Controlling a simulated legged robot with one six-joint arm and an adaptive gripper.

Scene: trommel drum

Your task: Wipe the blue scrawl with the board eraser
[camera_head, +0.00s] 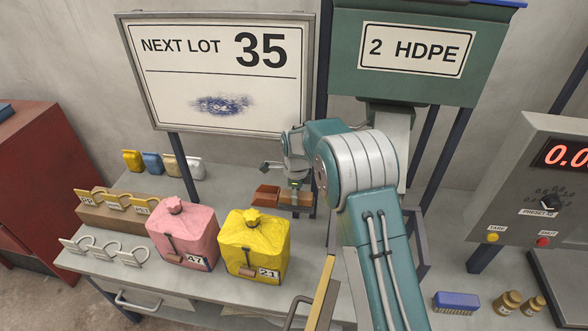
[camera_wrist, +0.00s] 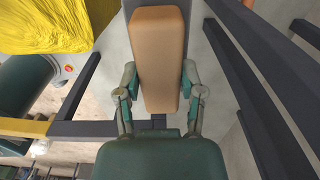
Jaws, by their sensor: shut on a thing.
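The blue scrawl (camera_head: 222,104) is a smudged patch on the lower half of the white board (camera_head: 180,80), under the words "NEXT LOT 35". My gripper (camera_head: 291,184) is below the board's lower right corner, over the bench. It is shut on a brown block, the board eraser (camera_head: 266,195); one finger hides part of it. In the wrist view the tan eraser (camera_wrist: 157,60) stands lengthwise between the two fingers (camera_wrist: 157,92), which press on its sides. The eraser is apart from the scrawl, below and to its right.
Pink (camera_head: 184,238) and yellow (camera_head: 256,246) jugs stand on the bench (camera_head: 130,262) left of my arm. Hooked tags and small colored jugs stand further left. A blue brush (camera_head: 456,303) lies at lower right.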

